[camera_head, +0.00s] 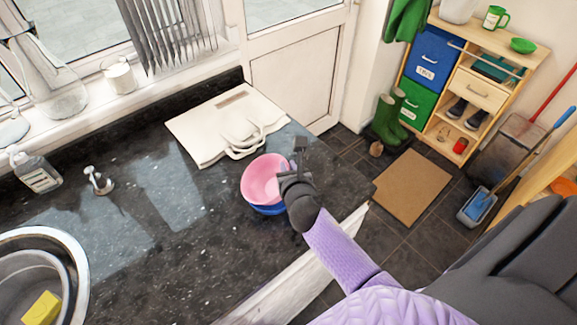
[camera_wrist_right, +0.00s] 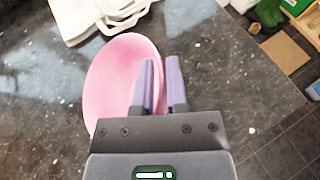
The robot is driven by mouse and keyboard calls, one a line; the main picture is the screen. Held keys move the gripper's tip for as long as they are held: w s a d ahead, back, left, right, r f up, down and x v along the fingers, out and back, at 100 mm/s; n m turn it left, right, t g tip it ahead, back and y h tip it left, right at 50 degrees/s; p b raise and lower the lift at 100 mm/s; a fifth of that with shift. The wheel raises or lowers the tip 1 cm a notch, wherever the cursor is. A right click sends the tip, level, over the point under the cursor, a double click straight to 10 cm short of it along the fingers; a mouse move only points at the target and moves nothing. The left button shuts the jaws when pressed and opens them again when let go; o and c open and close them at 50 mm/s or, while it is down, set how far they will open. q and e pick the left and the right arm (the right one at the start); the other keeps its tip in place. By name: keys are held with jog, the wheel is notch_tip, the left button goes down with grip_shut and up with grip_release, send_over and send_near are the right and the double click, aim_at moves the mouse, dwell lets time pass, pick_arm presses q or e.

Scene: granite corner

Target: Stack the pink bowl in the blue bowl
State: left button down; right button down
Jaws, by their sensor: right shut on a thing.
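The pink bowl (camera_head: 262,180) is above the blue bowl (camera_head: 268,210) on the dark granite counter, near its right end. It looks tilted, with its inside facing me. Only the lower front edge of the blue bowl shows; the rest is hidden under the pink one. I cannot tell whether the bowls touch. My right gripper (camera_head: 292,174) is shut on the right rim of the pink bowl. In the right wrist view, the fingers (camera_wrist_right: 160,80) straddle the rim of the pink bowl (camera_wrist_right: 118,75); the blue bowl is hidden there. My left gripper is not in view.
A folded cream bag (camera_head: 215,125) lies behind the bowls. A soap dispenser (camera_head: 98,180), a bottle (camera_head: 36,172) and a sink (camera_head: 75,262) with a yellow sponge (camera_head: 41,308) are to the left. The counter's right edge is close; counter left of the bowls is clear.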

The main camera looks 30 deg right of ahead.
jog(key=c, duration=0.7)
grip_release()
jog(key=shift+f, duration=0.1)
jog(key=shift+o, duration=0.2)
jog(key=shift+r+p, duration=0.3)
jog(key=shift+r, duration=0.1)
jog(key=p+v, duration=0.3)
jog(key=v, duration=0.8)
jog(key=s+a+f+m+g+y, duration=0.1)
jog(key=s+f+m, duration=0.1)
jog(key=f+m, duration=0.1)
jog(key=s+a+f+m+g, duration=0.1)
jog(key=s+f+m+g, duration=0.1)
jog(key=f, duration=0.4)
jog(key=s+a+f+m+g+y, duration=0.1)
jog(key=s+f+m, duration=0.1)
jog(key=f, duration=0.3)
jog(key=shift+s+f+m+y, duration=0.15)
jog(key=shift+s+m+y, duration=0.15)
jog(key=shift+m, duration=0.5)
jog(key=s+f+m+g+y, duration=0.1)
jog(key=s+f+m+g, duration=0.3)
jog(key=s+f+m, duration=0.3)
jog(key=s+f+m+g, duration=0.3)
jog(key=s+f+m, duration=0.4)
jog(key=s+m, duration=0.7)
jog(key=shift+a+g+y, duration=0.25)
jog(key=shift+g+y, duration=0.15)
